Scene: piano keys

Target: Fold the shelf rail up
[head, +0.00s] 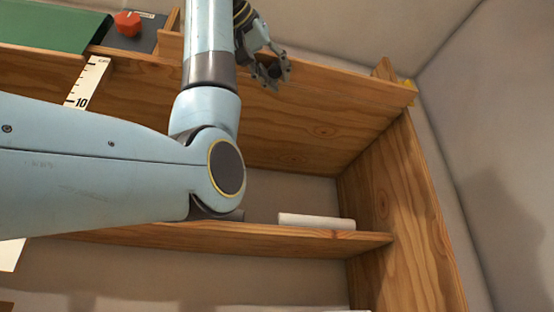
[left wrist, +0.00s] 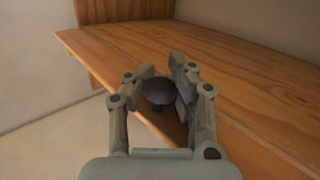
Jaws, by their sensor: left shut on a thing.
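The wooden shelf rail (head: 340,86) runs along the upper front of the shelf unit, its right end near the upright side panel. My left gripper (head: 270,72) is at the rail's face, its arm coming in from the left. In the left wrist view, my left gripper (left wrist: 160,75) is shut on a dark round knob (left wrist: 158,93) at the edge of the wooden board (left wrist: 240,75). The fingers hide part of the knob, and its mounting is hard to make out. My right gripper is in neither view.
A lower shelf (head: 330,238) carries a white block (head: 316,221). The side panel (head: 405,200) stands at the right, with a small yellow piece (head: 411,92) by its top. A green board (head: 50,25), a red knob (head: 127,23) and a ruler strip (head: 87,82) are at upper left.

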